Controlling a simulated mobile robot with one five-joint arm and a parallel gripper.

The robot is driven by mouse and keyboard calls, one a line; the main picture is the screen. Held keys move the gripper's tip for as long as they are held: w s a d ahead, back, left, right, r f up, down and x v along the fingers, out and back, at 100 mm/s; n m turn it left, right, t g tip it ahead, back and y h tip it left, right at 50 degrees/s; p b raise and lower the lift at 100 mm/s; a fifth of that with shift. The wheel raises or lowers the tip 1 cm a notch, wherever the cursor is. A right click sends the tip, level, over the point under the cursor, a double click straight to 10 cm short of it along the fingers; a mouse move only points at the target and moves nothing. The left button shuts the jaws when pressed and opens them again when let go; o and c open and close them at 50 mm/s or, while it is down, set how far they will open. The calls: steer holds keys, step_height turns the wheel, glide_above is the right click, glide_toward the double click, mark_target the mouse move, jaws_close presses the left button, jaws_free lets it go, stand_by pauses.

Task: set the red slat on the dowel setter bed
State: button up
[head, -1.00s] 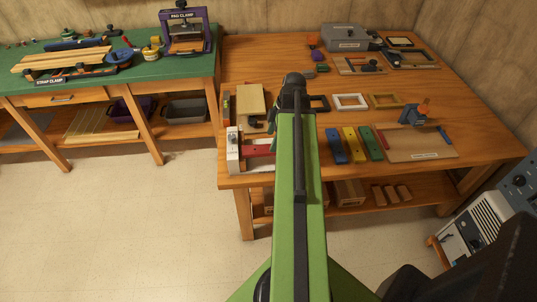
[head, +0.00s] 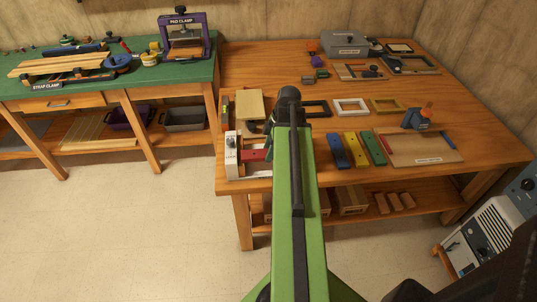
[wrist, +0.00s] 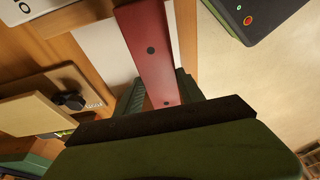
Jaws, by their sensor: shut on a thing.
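The red slat (head: 256,155) is in my gripper. In the wrist view the red slat (wrist: 148,42) runs away from between the two green jaws (wrist: 160,92), with dark dots along its face. My gripper (head: 268,148) is shut on its near end, partly hidden by my arm in the head view. The slat's far end reaches a white device (head: 232,157) at the bench's left front, apparently the dowel setter; its label is unreadable. A pale bed surface (wrist: 103,45) shows under the slat in the wrist view. I cannot tell whether the slat touches it.
A beige block (head: 251,103) stands behind the device. Blue (head: 337,150), yellow (head: 355,148) and green (head: 373,147) slats lie to the right, beside a labelled tray (head: 425,160). A dark panel with buttons (wrist: 245,15) is close to the slat's right.

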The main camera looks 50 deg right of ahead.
jaws_close()
steer(key=shift+r+p, duration=0.55)
steer(key=shift+p, duration=0.05)
step_height(320, 180, up, 4)
steer(key=p, duration=0.4)
steer(key=s+d+r+p, duration=0.4)
steer(key=s+r+p, duration=0.1)
steer(key=s, duration=0.6)
steer(key=shift+r+p, duration=0.4)
